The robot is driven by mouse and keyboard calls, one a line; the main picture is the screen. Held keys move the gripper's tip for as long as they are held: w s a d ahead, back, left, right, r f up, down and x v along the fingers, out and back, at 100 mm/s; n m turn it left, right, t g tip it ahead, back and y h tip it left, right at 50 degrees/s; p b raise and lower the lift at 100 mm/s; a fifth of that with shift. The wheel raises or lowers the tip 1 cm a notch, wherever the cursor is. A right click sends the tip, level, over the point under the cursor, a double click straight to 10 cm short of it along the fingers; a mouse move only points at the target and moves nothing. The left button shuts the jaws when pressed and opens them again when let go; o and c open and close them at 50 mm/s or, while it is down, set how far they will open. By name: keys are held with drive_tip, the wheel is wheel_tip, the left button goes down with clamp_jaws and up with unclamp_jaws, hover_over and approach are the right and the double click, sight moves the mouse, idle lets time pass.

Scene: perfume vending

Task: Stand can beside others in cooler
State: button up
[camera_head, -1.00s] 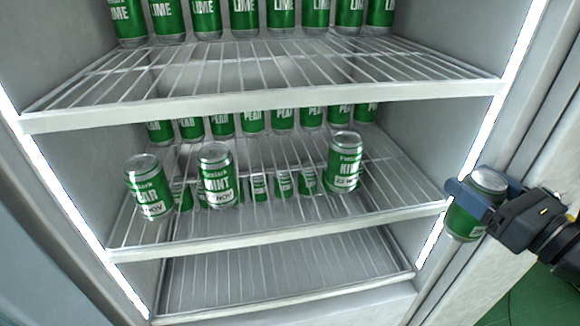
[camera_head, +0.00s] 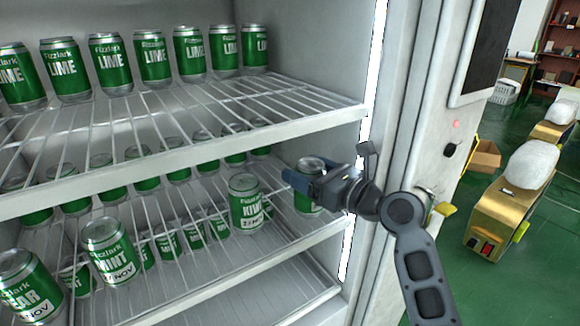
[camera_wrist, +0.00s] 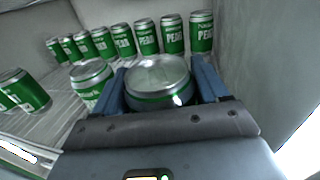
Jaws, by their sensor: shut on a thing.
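My gripper (camera_head: 303,182) is shut around a green can with a silver lid (camera_head: 304,202). The can is upright at the right end of the middle shelf (camera_head: 300,243); I cannot tell whether its base touches the wires. In the wrist view the same can (camera_wrist: 158,78) sits between the blue fingers (camera_wrist: 158,90). A KIWI can (camera_head: 245,208) stands just to its left, and also shows in the wrist view (camera_wrist: 92,82). A MINT can (camera_head: 110,252) and a PEAR can (camera_head: 28,288) stand farther left on that shelf.
The upper shelf (camera_head: 190,155) holds a row of LIME cans (camera_head: 152,58) and lies close above my gripper. A row of PEAR cans (camera_wrist: 146,38) stands at the back. The cooler's right wall (camera_wrist: 260,70) is close on the right. A gap separates MINT and KIWI.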

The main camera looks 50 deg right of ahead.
drive_tip(key=w, duration=0.2)
drive_tip(key=w+f, duration=0.1)
drive_tip(key=w, duration=0.1)
drive_tip(key=shift+w+d+f, duration=0.1)
drive_tip(key=shift+w+f, duration=0.1)
drive_tip(key=shift+w, duration=0.2)
drive_tip(key=shift+f, duration=0.2)
drive_tip(key=o, duration=1.3)
drive_tip(key=shift+o, duration=0.2)
